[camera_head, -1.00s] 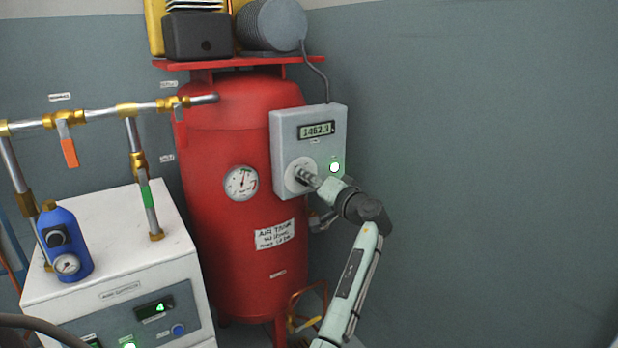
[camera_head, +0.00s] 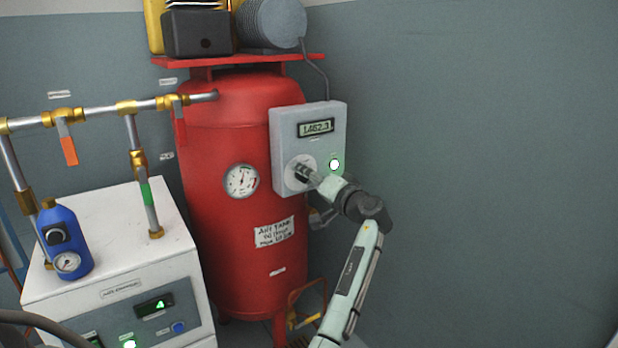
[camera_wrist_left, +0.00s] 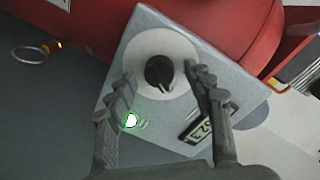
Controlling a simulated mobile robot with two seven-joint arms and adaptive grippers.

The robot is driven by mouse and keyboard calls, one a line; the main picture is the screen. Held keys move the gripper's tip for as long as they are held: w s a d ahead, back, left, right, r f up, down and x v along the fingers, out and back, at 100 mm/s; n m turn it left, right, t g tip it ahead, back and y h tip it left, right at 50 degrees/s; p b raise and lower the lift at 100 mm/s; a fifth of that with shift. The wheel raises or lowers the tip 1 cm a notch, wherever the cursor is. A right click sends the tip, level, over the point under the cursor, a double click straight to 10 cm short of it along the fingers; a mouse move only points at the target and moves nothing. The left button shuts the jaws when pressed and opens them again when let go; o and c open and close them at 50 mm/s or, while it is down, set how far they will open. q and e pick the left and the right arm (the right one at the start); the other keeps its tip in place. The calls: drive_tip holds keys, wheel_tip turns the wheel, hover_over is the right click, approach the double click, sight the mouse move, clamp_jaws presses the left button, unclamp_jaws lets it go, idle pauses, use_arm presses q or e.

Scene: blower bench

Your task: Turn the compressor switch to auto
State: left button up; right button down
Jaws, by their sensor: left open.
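The compressor switch is a black knob (camera_wrist_left: 159,72) on a round pale plate (camera_wrist_left: 178,45) on the front of a grey control box (camera_head: 337,125). In the left wrist view its pointer end points toward the lower right of the picture. My left gripper (camera_wrist_left: 162,76) is open, with one finger on each side of the knob and no clear contact. In the head view the left gripper (camera_head: 305,173) is at the plate and partly hides the knob. No position labels are readable around the knob. My right gripper is not in view.
The box has a display (camera_head: 316,127) and a lit green lamp (camera_head: 334,165). It is mounted at the red air tank (camera_head: 215,215) with a gauge (camera_head: 241,182). A white cabinet (camera_head: 100,245), blue canister (camera_head: 62,235) and pipes stand left. The wall side at right is clear.

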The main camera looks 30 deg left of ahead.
use_arm(q)
drive_tip(key=v, duration=1.1)
drive_tip(key=shift+s+d, duration=0.25)
drive_tip(key=shift+d, duration=0.15)
